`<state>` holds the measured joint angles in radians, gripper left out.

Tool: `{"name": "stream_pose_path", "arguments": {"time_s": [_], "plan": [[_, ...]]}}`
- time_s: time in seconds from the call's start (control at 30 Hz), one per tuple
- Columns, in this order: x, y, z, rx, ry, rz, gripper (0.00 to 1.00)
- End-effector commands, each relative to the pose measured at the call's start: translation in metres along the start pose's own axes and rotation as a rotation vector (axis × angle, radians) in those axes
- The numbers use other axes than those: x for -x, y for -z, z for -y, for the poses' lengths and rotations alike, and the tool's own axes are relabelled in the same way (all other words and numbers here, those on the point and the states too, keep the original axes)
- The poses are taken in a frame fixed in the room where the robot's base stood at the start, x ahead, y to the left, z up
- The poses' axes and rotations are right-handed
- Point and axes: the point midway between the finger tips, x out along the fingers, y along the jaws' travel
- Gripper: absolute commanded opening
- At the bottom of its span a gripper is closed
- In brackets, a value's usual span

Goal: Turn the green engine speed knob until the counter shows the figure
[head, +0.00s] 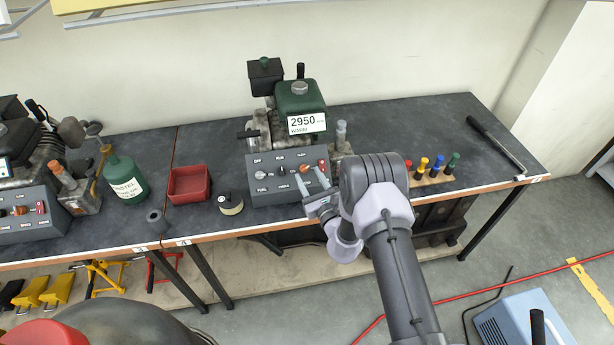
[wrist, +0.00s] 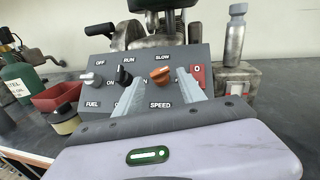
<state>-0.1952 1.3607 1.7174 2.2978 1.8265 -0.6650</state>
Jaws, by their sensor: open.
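The green engine (head: 300,97) stands at the back of the bench and carries a white card (head: 306,123) reading 2950, with smaller blurred text. I cannot tell whether this card is the counter. In front is a grey control panel (head: 262,194), also in the wrist view (wrist: 215,62). The knob by the word SPEED is orange (wrist: 160,76), between the labels SLOW and SPEED; its engine is green. My gripper (wrist: 162,92) is open and empty, its fingers in front of the panel, either side of the knob in the picture. I cannot tell whether they touch it.
A fuel knob (wrist: 92,79), a black knob (wrist: 124,78) and a red switch (wrist: 197,76) flank the orange knob. A red tray (head: 189,185) and a round tin (head: 230,203) stand left of the panel. Coloured-handled tools (head: 438,165) stand right of my arm.

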Motion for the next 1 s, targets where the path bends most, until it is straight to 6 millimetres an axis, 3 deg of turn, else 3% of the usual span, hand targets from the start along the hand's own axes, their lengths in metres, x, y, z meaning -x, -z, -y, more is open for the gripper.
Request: {"name": "stream_pose_path", "arguments": {"time_s": [0.2,0.47,0.7,1.0], "plan": [[-0.019,0.000,0.000,0.000,0.000,-0.001,0.47],[-0.021,0.000,0.000,0.000,0.000,-0.001,0.47],[-0.020,0.000,0.000,0.000,-0.001,-0.001,0.02],[-0.020,0.000,0.000,0.035,-0.039,-0.004,0.00]]}}
